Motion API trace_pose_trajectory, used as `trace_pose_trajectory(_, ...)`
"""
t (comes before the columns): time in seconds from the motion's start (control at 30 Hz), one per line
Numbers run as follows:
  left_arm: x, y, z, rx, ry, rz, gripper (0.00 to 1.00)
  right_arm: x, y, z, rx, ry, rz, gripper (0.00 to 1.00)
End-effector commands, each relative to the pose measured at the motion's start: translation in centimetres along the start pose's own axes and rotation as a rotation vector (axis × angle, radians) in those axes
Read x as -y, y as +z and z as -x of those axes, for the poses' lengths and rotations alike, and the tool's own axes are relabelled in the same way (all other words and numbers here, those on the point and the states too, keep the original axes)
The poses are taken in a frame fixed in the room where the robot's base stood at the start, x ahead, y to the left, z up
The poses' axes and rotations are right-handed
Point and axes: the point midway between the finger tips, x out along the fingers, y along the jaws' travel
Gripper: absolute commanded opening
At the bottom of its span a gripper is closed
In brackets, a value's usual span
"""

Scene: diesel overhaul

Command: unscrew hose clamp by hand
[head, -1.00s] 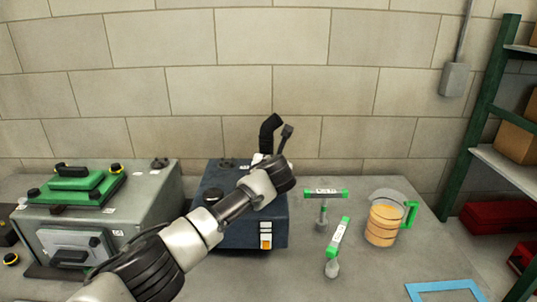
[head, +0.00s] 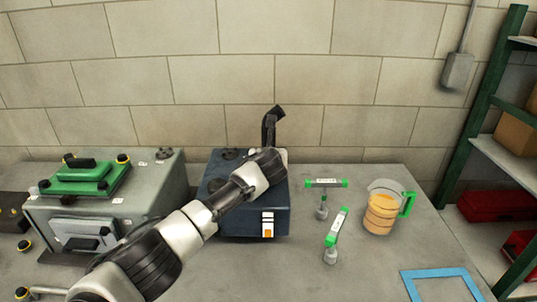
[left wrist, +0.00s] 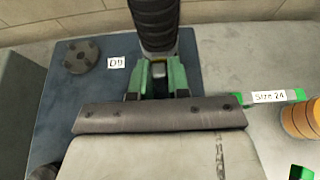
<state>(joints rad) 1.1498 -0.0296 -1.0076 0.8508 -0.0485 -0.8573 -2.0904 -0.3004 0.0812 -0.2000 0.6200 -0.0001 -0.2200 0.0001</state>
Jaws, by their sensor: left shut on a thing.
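A black ribbed hose (head: 277,112) rises from the back of the dark blue engine block (head: 250,228). The hose (left wrist: 155,18) also shows at the top of the left wrist view. My left gripper (left wrist: 157,80), with green fingers, is shut on a small grey piece (left wrist: 158,70) at the foot of the hose, seemingly the hose clamp's screw. Most of the clamp is hidden by the fingers and hose. In the head view my left wrist covers the fingertips. My right gripper is in no view.
A grey unit with a green top (head: 90,178) stands left of the block. To the right are two green-ended tools (head: 325,184) (head: 338,226) and a jug of amber liquid (head: 382,212). A blue outlined square (head: 440,271) marks clear bench at front right.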

Motion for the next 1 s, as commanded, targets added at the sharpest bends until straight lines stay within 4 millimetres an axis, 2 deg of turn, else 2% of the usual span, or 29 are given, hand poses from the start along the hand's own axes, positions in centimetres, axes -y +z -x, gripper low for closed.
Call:
trace_pose_trajectory(0.07, 0.0, 0.0, 0.0, 0.000, 0.001, -0.001, 0.00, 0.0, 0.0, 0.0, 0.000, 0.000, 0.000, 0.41)
trace_pose_trajectory(0.1, 0.0, 0.0, 0.0, 0.001, 0.001, -0.001, 0.23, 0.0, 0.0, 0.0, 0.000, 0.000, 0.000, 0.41)
trace_pose_trajectory(0.23, 0.0, 0.0, 0.0, 0.000, 0.001, -0.001, 0.41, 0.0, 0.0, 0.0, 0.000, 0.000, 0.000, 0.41)
trace_pose_trajectory(0.67, 0.0, 0.1, 0.6, 0.001, 0.000, -0.001, 0.41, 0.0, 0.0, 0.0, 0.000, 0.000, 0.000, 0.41)
trace_pose_trajectory(1.0, 0.0, -0.1, 4.8, 0.002, -0.002, -0.002, 0.41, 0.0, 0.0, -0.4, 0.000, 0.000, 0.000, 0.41)
